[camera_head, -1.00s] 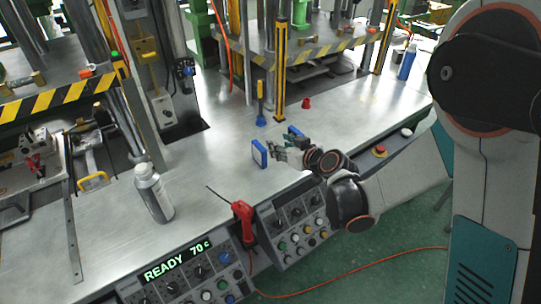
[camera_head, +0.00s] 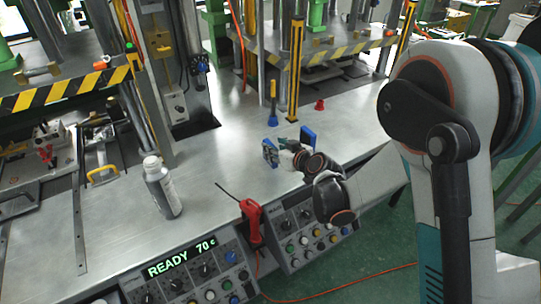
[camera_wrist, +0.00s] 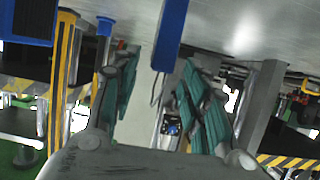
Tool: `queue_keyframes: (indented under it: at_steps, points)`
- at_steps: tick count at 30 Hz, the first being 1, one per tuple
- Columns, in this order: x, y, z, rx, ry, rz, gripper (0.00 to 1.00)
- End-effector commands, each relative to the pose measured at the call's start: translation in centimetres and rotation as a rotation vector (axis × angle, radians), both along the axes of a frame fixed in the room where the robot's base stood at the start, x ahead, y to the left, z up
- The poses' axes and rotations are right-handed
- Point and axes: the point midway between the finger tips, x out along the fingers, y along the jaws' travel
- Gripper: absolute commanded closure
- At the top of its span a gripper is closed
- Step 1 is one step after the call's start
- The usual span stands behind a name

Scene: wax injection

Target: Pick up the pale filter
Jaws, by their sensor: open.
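Two blue-framed flat panels stand upright on the steel table. The left panel (camera_head: 270,153) is just left of my gripper (camera_head: 283,144); the right panel (camera_head: 307,136) is just behind it. Which one is the pale filter is not clear, as their faces show little. In the wrist view, my gripper (camera_wrist: 163,92) has its two teal fingers spread apart with nothing gripped. One blue panel (camera_wrist: 170,35) appears edge-on, between and above the fingers in the picture. Another blue panel (camera_wrist: 27,22) fills the top left corner.
A blue-based yellow-handled tool (camera_head: 273,105) and a red cone (camera_head: 319,105) stand behind the panels. A grey bottle (camera_head: 161,188) stands at the left. A red-handled tool (camera_head: 251,218) is at the front edge by the control panels. The table between bottle and panels is clear.

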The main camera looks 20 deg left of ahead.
Motion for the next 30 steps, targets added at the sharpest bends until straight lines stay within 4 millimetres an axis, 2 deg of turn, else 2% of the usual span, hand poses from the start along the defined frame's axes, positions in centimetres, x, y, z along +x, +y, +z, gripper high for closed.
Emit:
queue_keyframes:
  at_steps: [5, 9, 16, 21, 22, 30]
  points:
    - [1.4, 1.7, -1.8, 0.0, 0.0, 0.002, 0.58]
    - [2.5, 2.8, -2.2, 0.0, 0.0, 0.001, 0.58]
    - [2.6, 2.9, -2.1, 0.0, 0.0, 0.0, 0.58]
    - [2.6, 2.9, -2.1, 0.0, 0.0, 0.0, 0.97]
    - [2.6, 2.9, -2.1, 0.0, 0.0, 0.0, 1.0]
    - [2.6, 2.8, -2.1, 0.0, 0.0, 0.0, 1.0]
